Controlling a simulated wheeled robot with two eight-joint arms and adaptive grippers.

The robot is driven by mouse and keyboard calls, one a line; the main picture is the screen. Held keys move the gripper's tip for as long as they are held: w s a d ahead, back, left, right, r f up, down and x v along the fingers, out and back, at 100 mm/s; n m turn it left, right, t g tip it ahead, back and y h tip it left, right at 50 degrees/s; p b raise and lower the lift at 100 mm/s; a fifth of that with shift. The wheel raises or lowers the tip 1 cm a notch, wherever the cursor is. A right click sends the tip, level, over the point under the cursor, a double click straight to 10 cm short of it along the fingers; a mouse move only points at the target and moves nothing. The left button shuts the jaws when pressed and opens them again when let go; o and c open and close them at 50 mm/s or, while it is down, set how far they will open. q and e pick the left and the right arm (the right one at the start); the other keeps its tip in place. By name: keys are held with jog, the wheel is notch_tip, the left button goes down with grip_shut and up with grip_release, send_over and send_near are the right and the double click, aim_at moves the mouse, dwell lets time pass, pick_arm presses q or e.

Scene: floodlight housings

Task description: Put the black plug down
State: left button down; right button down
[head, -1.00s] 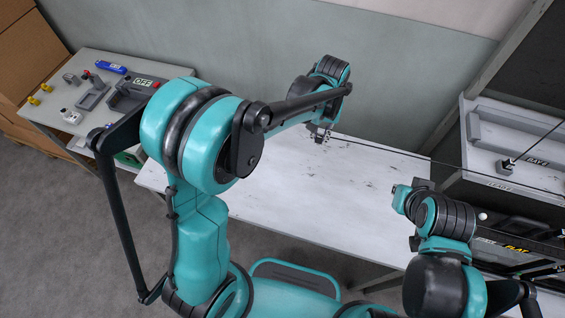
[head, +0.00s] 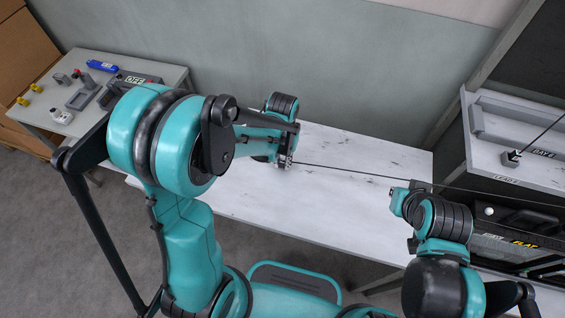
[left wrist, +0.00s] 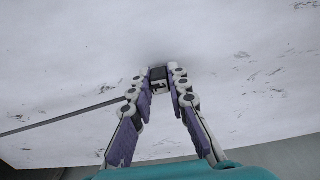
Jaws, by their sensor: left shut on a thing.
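My left gripper (head: 285,162) is over the white table (head: 345,165) in the head view. In the left wrist view its two fingers (left wrist: 160,82) are closed on the small black plug (left wrist: 158,74), which has a pale mark on it. The plug is close to the white tabletop; I cannot tell whether it touches. A dark cable (left wrist: 65,117) runs off to the left in the wrist view. In the head view the cable (head: 345,170) stretches right from the gripper. My right arm is at the right; its fingers do not show.
A white shelf (head: 485,165) with labels stands at the right, with another black plug (head: 511,158) and its cable on it. A side table (head: 45,118) at the left holds yellow parts, a blue item and an OFF-marked device. Most of the white table is bare.

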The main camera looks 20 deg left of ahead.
pick_arm(q)
jog(key=shift+f, duration=0.2)
jog(key=c, duration=1.5)
grip_release()
jog(key=shift+o, duration=0.2)
jog(key=shift+r, duration=0.15)
